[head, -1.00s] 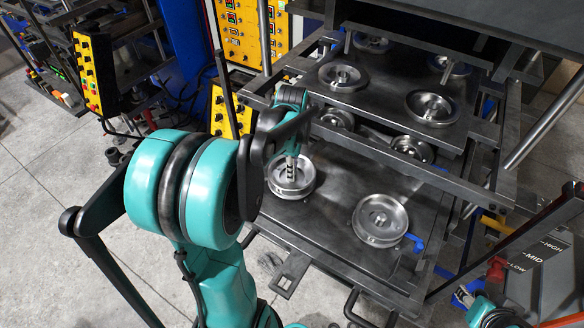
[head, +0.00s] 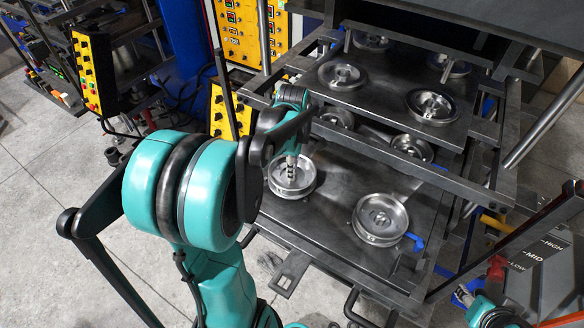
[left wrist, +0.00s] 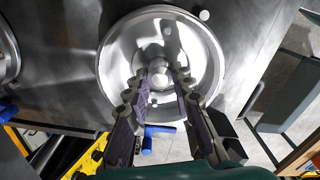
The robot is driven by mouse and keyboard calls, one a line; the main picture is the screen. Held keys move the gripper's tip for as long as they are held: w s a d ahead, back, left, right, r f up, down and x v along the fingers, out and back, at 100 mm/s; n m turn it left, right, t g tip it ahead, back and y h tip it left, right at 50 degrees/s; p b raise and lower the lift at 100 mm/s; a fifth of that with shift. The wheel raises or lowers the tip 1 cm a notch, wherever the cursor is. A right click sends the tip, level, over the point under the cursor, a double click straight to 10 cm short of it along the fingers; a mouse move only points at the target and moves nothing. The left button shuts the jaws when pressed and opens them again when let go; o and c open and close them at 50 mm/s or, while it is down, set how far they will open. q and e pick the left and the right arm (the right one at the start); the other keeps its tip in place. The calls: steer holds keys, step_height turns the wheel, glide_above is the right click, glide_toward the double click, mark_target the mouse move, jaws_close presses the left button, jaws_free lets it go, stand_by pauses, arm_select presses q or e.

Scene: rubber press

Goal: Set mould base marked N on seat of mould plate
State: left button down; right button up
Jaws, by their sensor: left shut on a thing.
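My left gripper (head: 291,168) points down at a round silver mould piece (head: 283,188) on the left part of the lower mould plate (head: 335,205). It is shut on the raised centre hub of this piece. In the left wrist view the two fingers (left wrist: 166,85) stand on either side of the hub of the shiny disc (left wrist: 210,60). Whether the disc rests flat on the plate is hard to tell. A second silver piece (head: 380,217) sits on the right part of the plate. I cannot read an N on either. My right gripper (head: 464,294) shows partly at the lower right.
An upper plate (head: 385,85) with several round mould pieces stands behind, above the lower plate. Dark frame bars (head: 400,170) run between them. A blue handle (head: 414,241) sticks out beside the second piece. Yellow control panels (head: 240,35) stand at the back.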

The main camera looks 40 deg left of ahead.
arm_select(q)
steer(key=shift+f+b, duration=0.2)
steer(key=shift+b, duration=0.15)
stand_by(0.7)
steer(key=c, duration=1.2)
jaws_free()
steer(key=shift+r, duration=0.15)
steer(key=shift+r+p, duration=2.45)
steer(key=shift+r, duration=0.95)
